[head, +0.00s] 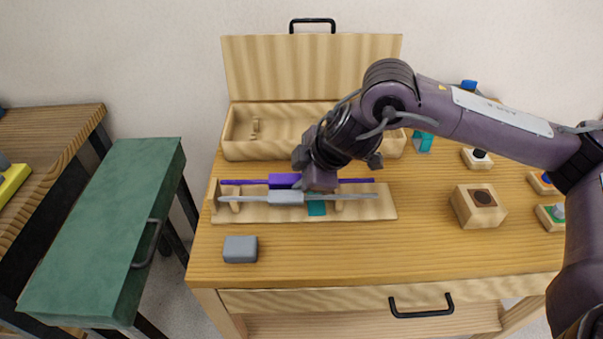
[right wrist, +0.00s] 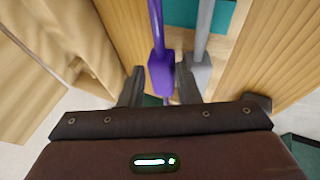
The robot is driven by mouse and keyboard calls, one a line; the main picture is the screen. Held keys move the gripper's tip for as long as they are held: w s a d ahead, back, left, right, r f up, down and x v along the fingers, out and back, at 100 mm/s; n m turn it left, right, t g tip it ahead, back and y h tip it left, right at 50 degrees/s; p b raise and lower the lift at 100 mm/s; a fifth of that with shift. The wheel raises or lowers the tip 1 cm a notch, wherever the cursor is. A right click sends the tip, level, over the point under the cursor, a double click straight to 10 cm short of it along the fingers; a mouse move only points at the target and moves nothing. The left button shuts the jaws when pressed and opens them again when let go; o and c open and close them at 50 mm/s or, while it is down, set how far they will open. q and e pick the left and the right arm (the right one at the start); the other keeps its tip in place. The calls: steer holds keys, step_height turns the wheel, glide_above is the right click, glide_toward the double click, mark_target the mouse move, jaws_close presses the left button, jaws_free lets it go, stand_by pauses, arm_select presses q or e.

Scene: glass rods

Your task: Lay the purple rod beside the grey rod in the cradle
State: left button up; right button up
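The purple rod (head: 282,181), with a thicker purple block at its middle, lies parallel to the grey rod (head: 286,198), just behind it, over the wooden cradle (head: 375,209). The grey rod rests across the cradle's supports; whether the purple rod touches them is unclear. My right gripper (head: 312,182) is low over the rods. In the right wrist view its fingers (right wrist: 160,82) stand either side of the purple block (right wrist: 161,73), with narrow gaps showing. The grey rod (right wrist: 198,68) is just outside the right finger. My left gripper is not in view.
An open wooden box (head: 240,150) stands behind the cradle, its lid upright. A grey block (head: 240,249) lies in front. A wooden block with a dark round top (head: 479,206) and small coloured pieces are at right. The table front centre is clear.

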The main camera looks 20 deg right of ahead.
steer(key=shift+s+a+f, duration=0.1)
steer(key=shift+s+f, duration=0.45)
steer(key=shift+f, duration=0.15)
steer(key=shift+r+g, duration=0.3)
steer(key=shift+r, duration=0.25)
steer(key=shift+o, duration=0.2)
steer(key=v, duration=0.6)
steer(key=shift+s+d+r, duration=0.15)
steer(key=shift+d+r, duration=0.25)
steer(key=shift+r, duration=0.3)
